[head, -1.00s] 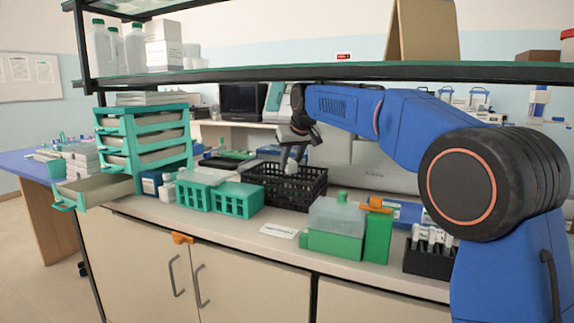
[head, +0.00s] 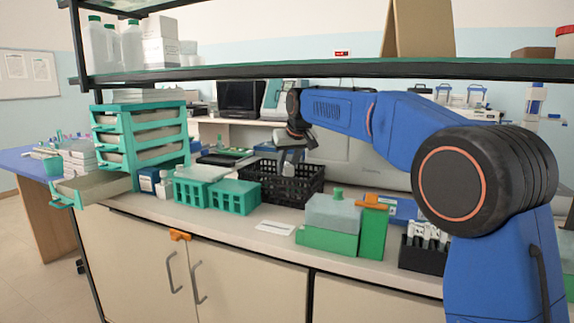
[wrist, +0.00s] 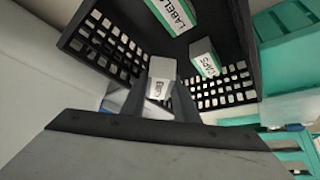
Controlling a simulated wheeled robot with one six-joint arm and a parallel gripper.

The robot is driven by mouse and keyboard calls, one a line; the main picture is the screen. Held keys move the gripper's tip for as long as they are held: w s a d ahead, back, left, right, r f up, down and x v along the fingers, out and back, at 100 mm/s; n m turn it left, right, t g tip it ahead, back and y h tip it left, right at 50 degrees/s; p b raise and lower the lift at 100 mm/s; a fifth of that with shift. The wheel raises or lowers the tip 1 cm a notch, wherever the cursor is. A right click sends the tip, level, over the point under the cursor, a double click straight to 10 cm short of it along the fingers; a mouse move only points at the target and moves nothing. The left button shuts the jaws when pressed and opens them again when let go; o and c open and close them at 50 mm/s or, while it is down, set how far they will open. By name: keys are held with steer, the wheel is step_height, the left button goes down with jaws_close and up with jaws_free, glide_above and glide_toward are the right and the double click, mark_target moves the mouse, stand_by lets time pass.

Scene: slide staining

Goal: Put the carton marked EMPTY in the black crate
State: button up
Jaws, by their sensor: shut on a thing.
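My gripper (head: 291,160) is shut on a small white carton (wrist: 161,82), whose dark lettering is partly legible and seems to start with "EMP". The carton also shows as a pale shape in the head view (head: 289,169). The black crate (head: 259,190), with lattice walls, stands on the bench under my gripper. It fills the upper part of the wrist view (wrist: 215,88). The held carton is over the crate's opening, near one wall; how deep it sits is unclear. My fingers hide its sides.
In the crate lie a green-and-white carton marked LABELS (wrist: 176,14) and one marked CAPS (wrist: 205,58). Teal racks (head: 234,198) stand close left of the crate. A green box with a translucent top (head: 331,214) stands right. A shelf (head: 340,70) crosses above.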

steer(key=shift+f, duration=0.25)
steer(key=o, duration=0.8)
